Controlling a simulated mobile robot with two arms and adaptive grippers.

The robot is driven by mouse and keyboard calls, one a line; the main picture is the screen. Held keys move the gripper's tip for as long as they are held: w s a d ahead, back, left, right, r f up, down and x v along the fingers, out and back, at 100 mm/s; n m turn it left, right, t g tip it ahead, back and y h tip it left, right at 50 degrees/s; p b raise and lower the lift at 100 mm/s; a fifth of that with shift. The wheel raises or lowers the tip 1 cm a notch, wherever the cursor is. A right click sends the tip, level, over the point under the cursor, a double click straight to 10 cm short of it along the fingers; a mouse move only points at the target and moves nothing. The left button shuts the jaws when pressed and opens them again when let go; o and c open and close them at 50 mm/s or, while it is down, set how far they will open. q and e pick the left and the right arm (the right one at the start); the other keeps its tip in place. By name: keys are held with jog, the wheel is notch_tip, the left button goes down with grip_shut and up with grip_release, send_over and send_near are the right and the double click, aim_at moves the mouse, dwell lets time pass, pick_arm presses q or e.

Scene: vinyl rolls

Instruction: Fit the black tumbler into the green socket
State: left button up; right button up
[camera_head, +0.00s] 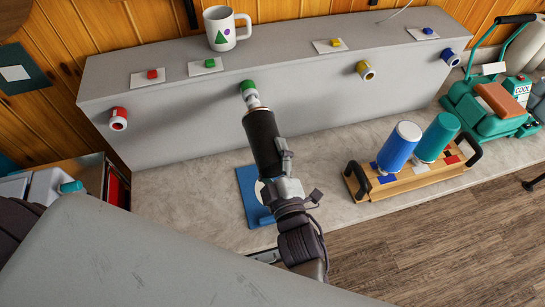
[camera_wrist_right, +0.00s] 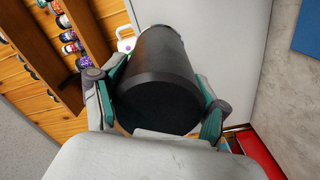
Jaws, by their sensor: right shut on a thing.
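The black tumbler (camera_head: 262,138) is in my right gripper (camera_head: 286,165), tilted, its far end toward the green socket (camera_head: 248,86) on the front of the grey wall box. A short pale metallic piece shows between the tumbler's black body and the socket. It meets or nearly meets the socket; I cannot tell if it is inside. In the right wrist view the tumbler (camera_wrist_right: 158,80) fills the middle, with the fingers (camera_wrist_right: 160,105) on both its sides. The far end is hidden there. My left gripper is not in view.
Red (camera_head: 119,118), yellow (camera_head: 366,70) and blue (camera_head: 450,57) sockets sit along the box. A white mug (camera_head: 226,28) stands on top. A wooden tray (camera_head: 408,185) with blue (camera_head: 398,146) and teal (camera_head: 437,137) tumblers is right. A blue mat (camera_head: 249,195) lies below my gripper.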

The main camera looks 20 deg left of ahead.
jog(key=shift+x, duration=1)
jog(key=o, duration=1.8)
jog(key=shift+o, duration=0.2)
jog(key=shift+s+d+f, duration=0.1)
jog(key=shift+s, duration=0.1)
jog(key=v, duration=1.1)
jog(key=shift+s+d, duration=0.2)
jog(key=shift+s, duration=0.1)
